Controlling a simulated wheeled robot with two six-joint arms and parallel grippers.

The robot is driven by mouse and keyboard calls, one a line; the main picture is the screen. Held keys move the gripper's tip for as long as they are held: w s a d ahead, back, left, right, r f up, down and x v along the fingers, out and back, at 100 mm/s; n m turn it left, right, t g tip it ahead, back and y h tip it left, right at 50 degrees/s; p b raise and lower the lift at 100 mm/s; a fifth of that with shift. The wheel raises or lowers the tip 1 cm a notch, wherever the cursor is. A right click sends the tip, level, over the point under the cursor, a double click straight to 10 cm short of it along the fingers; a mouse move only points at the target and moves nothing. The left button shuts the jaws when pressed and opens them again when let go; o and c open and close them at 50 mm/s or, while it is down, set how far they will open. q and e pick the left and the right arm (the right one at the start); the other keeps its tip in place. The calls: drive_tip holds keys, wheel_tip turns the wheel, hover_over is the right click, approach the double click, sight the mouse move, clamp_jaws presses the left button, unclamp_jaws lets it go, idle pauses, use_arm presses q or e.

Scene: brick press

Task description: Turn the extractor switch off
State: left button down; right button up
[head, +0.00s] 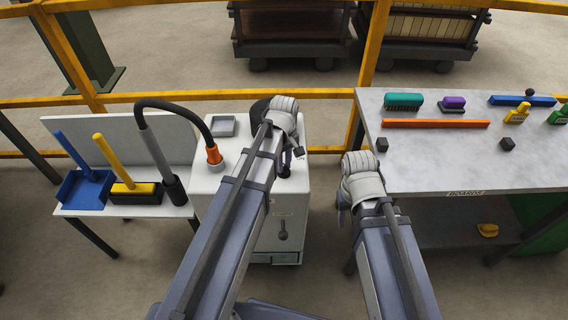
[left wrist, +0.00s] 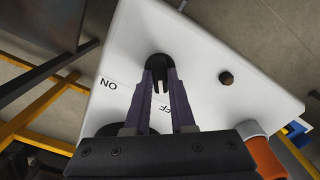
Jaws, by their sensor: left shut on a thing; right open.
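The extractor switch (left wrist: 158,60) is a dark knob on top of the white cabinet (head: 211,181); its top also shows in the left wrist view (left wrist: 210,50). The letters "NO", seen upside down as ON, lie left of it, and part of OFF shows beside my fingers. My left gripper (left wrist: 159,84) is shut on the switch's handle; in the head view it (head: 286,166) hides most of it. Which mark the handle points to I cannot tell. My right gripper (head: 342,207) is open and empty, in front of the workbench's left end.
A black hose (head: 174,107) with an orange end (head: 213,153) and a grey tray (head: 223,126) are on the cabinet. A small brown-black knob (left wrist: 226,78) stands near the switch. The workbench (head: 430,160) at right holds brushes and tools. Yellow rails (head: 220,95) run behind.

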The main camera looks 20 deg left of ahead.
use_arm(q)
drive_tip(key=shift+n, duration=1)
drive_tip(key=c, duration=0.8)
unclamp_jaws()
drive_tip(key=shift+o, duration=0.2)
wheel_tip(320, 180, up, 8)
drive_tip(key=p, duration=0.8)
drive_tip(key=shift+f, duration=0.1)
